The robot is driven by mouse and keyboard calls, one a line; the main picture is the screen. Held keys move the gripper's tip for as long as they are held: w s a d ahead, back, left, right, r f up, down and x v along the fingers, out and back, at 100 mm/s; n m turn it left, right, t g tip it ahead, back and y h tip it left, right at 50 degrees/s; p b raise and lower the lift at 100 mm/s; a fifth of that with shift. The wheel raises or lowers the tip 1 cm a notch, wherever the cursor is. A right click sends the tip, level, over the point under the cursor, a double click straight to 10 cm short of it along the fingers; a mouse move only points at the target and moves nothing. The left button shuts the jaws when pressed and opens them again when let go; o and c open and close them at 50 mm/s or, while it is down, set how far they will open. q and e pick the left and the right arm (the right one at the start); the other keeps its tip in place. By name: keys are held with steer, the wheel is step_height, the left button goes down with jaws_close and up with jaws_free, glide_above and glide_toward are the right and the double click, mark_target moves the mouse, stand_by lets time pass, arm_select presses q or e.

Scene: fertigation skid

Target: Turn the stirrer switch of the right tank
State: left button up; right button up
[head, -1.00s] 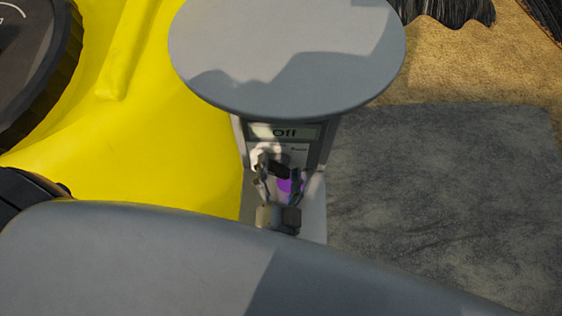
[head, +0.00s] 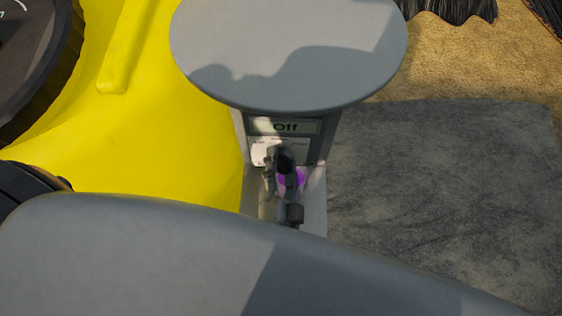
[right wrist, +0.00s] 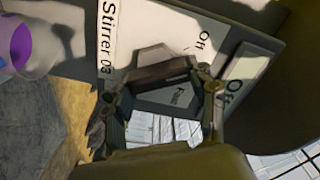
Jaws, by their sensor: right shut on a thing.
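The stirrer switch (right wrist: 160,75) is a dark bar-shaped knob on a panel lettered "Stirrer 03" (right wrist: 108,35) in the right wrist view, with "Off" and another small word printed around it. My right gripper (right wrist: 157,98) is shut on this knob, one finger at each end of the bar. In the head view my right gripper (head: 280,172) is at the front of the grey control box, partly covering the knob and the panel print. The display (head: 285,127) above the switch reads "Off". My left gripper is not in view.
A round grey cover (head: 290,50) overhangs the control box. A yellow tank (head: 150,145) with a dark lid (head: 35,60) stands close on the left. Grey floor (head: 440,190) lies open on the right, with sandy ground behind it.

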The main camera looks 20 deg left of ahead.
steer(key=m, duration=0.2)
steer(key=shift+f+m, duration=0.1)
steer(key=shift+m, duration=0.3)
steer(key=shift+m+b, duration=0.55)
steer(key=shift+m, duration=1.25)
steer(key=o, duration=1.2)
steer(key=shift+w+f, duration=0.1)
steer(key=v, duration=1.2)
